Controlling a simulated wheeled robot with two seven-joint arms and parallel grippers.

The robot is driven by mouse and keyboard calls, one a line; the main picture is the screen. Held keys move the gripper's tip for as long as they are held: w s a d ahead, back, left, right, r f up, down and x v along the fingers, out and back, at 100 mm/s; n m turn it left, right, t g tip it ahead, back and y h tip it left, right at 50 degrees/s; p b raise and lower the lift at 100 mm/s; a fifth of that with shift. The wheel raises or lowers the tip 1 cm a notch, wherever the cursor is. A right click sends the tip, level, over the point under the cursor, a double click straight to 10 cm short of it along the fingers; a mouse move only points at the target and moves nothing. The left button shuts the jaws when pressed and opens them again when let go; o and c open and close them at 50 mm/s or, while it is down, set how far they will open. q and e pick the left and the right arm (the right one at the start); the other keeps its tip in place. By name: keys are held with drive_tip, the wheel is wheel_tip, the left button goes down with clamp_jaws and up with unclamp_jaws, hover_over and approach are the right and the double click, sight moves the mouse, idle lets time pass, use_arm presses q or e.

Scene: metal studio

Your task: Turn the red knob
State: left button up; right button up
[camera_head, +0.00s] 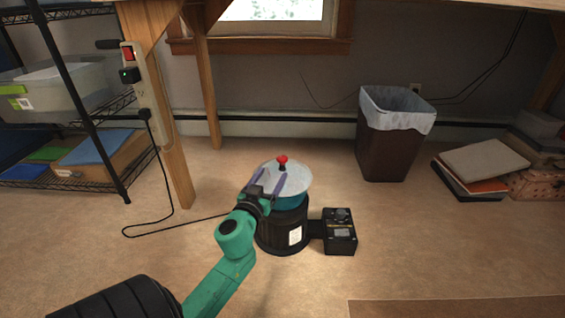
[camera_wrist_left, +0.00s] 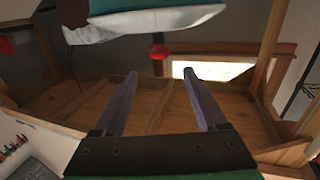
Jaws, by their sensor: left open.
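The red knob (camera_head: 283,160) stands on a dark stem at the top of a pale round lid (camera_head: 298,178). The lid covers a teal pot (camera_head: 292,202) set in a black cylindrical base (camera_head: 270,236). My left gripper (camera_head: 265,177) is open at the lid's near left side, with its purple fingers pointing toward the knob. In the left wrist view, the red knob (camera_wrist_left: 159,51) shows beyond the fingertips, and the open left gripper (camera_wrist_left: 162,78) has nothing between its fingers. The knob looks apart from both fingers. My right gripper is not in view.
A black control box (camera_head: 340,232) is joined to the base's right side. A bin (camera_head: 385,150) stands behind at right, with books (camera_head: 482,160) farther right. A wire shelf (camera_head: 90,120) and table leg (camera_head: 170,150) stand at left. A cord (camera_head: 160,232) lies on the floor.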

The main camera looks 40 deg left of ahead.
sight(280, 161)
use_arm(q)
drive_tip(key=b+x, duration=0.2)
drive_tip(key=x, duration=0.8)
drive_tip(key=shift+w+a+f, duration=0.1)
drive_tip(key=shift+w, duration=0.05)
drive_tip(key=c, duration=1.2)
clamp_jaws()
